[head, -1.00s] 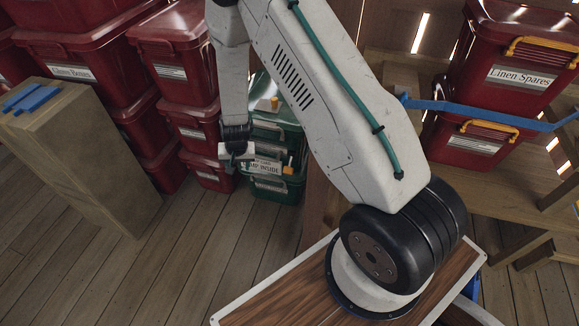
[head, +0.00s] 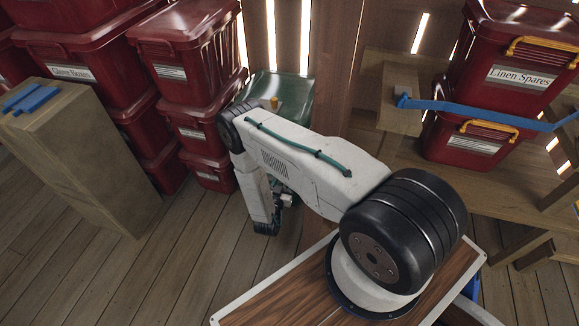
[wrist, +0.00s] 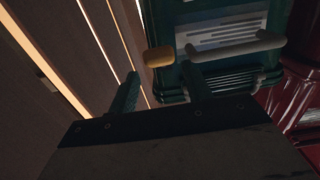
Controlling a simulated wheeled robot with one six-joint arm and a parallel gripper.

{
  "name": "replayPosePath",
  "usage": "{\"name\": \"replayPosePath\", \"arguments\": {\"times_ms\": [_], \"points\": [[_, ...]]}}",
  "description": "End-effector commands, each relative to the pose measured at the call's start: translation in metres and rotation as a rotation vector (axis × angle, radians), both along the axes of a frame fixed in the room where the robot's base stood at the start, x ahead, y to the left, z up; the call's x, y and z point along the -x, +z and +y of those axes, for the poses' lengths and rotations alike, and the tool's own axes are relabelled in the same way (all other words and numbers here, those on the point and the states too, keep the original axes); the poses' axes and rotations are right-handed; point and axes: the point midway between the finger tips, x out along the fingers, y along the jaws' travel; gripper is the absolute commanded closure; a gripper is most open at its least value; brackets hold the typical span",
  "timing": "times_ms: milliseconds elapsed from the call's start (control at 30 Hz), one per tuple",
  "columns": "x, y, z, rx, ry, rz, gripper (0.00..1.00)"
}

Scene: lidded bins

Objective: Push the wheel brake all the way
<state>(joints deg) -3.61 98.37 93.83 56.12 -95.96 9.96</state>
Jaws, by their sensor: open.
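I cannot make out a wheel brake for certain in either view. A green lidded bin (head: 290,92) stands behind my arm, its front mostly hidden in the head view. The wrist view shows a green bin face (wrist: 178,82) with a pale label, a grey bar handle (wrist: 235,46) and a yellow block-like part (wrist: 158,57). My gripper (wrist: 160,88) is open and empty, its two dark green fingers apart and pointing toward the bin. No contact shows. In the head view the gripper (head: 286,200) is low in front of the bin, partly hidden by my arm.
Red lidded bins (head: 190,85) are stacked left of the green bin. A wooden block (head: 95,150) with blue pieces on top stands at left. Right, red bins (head: 480,130) sit on a wooden shelf behind a blue strap (head: 490,114). Plank floor (head: 200,270) is clear in front.

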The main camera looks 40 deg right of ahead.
Motion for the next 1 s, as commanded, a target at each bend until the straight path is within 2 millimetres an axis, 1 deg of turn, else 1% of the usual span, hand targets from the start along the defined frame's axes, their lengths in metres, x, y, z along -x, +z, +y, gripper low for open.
{"name": "replayPosePath", "arguments": {"times_ms": [133, 400, 500, 667, 900, 967, 1000], "points": [[-0.008, 0.004, -0.011, 0.012, -0.004, -0.016, 0.51], [-0.035, 0.004, -0.045, 0.011, -0.003, -0.015, 0.51], [-0.042, 0.004, -0.054, 0.011, -0.002, -0.014, 0.51], [-0.048, 0.004, -0.061, 0.012, 0.0, -0.013, 0.51], [-0.048, 0.004, -0.061, 0.011, 0.0, -0.012, 0.51], [-0.048, 0.004, -0.061, 0.011, 0.0, -0.012, 0.68], [-0.048, 0.004, -0.061, 0.011, 0.001, -0.012, 0.79]]}}
